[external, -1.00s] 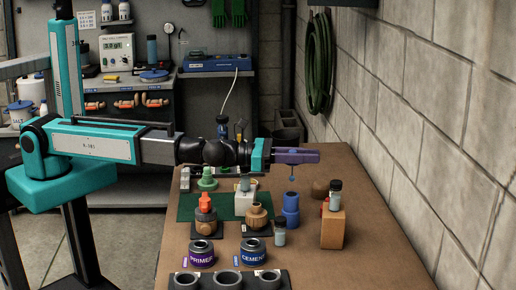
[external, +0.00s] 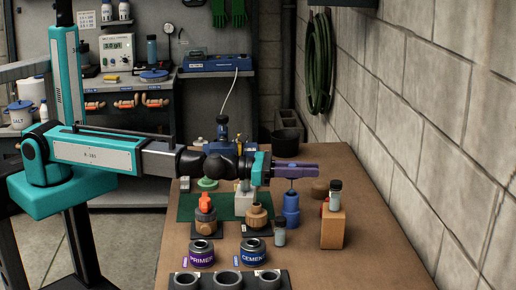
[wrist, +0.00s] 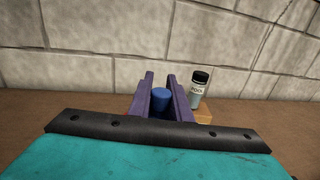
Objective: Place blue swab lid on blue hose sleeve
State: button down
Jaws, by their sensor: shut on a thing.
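My gripper (external: 305,167) is shut on the blue swab lid, over the right half of the bench. In the wrist view the blue swab lid (wrist: 161,98) shows between the purple jaws. In the external view the jaws hide the lid, and only a thin stem shows below them. The blue hose sleeve (external: 291,211) stands upright on the bench directly under the jaws. The stem's lower end meets the sleeve's top or goes into it; the view is too small to tell. The lid is still above the sleeve, a small gap apart.
A clear vial (external: 279,235) stands close in front of the sleeve. A wooden block (external: 333,229) with a dark-capped bottle (external: 335,196) is to the right. A wooden fitting (external: 257,217) is to the left. Primer (external: 202,253) and cement (external: 253,251) cans stand in front.

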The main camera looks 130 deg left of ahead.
jog(key=shift+f, duration=0.15)
jog(key=c, duration=1.6)
grip_release()
jog(key=shift+c, duration=0.2)
jog(key=shift+r, duration=0.25)
jog(key=v, duration=0.7)
jog(key=shift+s+d, duration=0.2)
